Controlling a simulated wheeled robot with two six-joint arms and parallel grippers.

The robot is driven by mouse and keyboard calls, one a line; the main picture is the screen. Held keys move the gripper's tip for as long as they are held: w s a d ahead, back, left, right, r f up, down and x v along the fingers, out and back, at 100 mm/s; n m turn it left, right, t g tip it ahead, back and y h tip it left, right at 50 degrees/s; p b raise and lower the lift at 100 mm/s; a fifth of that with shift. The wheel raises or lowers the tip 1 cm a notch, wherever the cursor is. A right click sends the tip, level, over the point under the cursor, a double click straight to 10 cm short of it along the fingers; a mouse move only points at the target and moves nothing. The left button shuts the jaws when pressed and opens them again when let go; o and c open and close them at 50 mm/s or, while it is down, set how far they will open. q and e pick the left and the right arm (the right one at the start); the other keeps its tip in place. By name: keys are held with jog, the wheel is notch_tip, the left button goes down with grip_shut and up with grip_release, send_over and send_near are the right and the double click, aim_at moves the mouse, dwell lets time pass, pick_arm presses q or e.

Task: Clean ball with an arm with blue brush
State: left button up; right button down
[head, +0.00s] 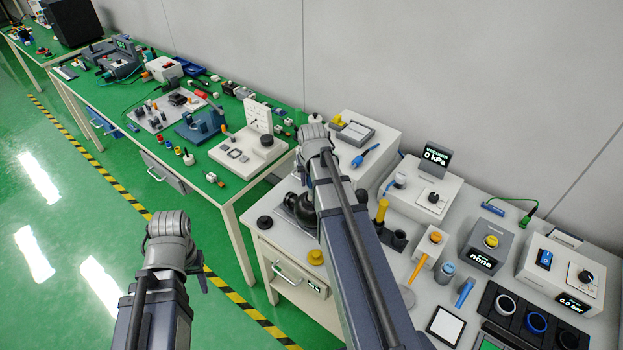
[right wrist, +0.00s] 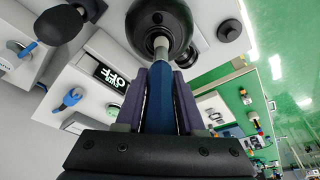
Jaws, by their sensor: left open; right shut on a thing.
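My right gripper (right wrist: 159,95) is shut on the dark blue handle of the blue brush (right wrist: 161,108) in the right wrist view. A pale metal stem runs from the handle toward a glossy black ball (right wrist: 178,22). Its end overlaps the ball; I cannot tell whether they touch. In the head view a dark rounded shape (head: 298,207) shows beside my right arm on the near table, partly hidden by it. My left gripper (head: 168,228) hangs over the floor, empty, away from the tables; its fingertips are not clearly seen.
A white box with an OFF display (right wrist: 110,76) stands close left of the held handle in the right wrist view. The near table (head: 290,238) is crowded with devices, a blue tool (head: 365,153) and a yellow-handled tool (head: 381,212). Open green floor (head: 75,215) lies left.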

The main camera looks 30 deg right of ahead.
jog(key=shift+w+d, duration=0.2)
jog(key=shift+d, duration=0.3)
jog(key=shift+w+d, duration=0.2)
jog(key=shift+d, duration=0.25)
jog(key=shift+s+a, duration=0.25)
jog(key=shift+a, duration=0.3)
jog(key=shift+s+a, duration=0.2)
jog(key=shift+a, duration=0.3)
jog(key=shift+d, duration=0.1)
jog(key=shift+w+d, duration=0.25)
jog(key=shift+d, duration=0.25)
jog(key=shift+w+d, duration=0.2)
jog(key=shift+d, duration=0.25)
jog(key=shift+s+a, duration=0.1)
jog(key=shift+a, duration=0.05)
jog(key=shift+s+a, duration=0.35)
jog(key=shift+a, duration=0.55)
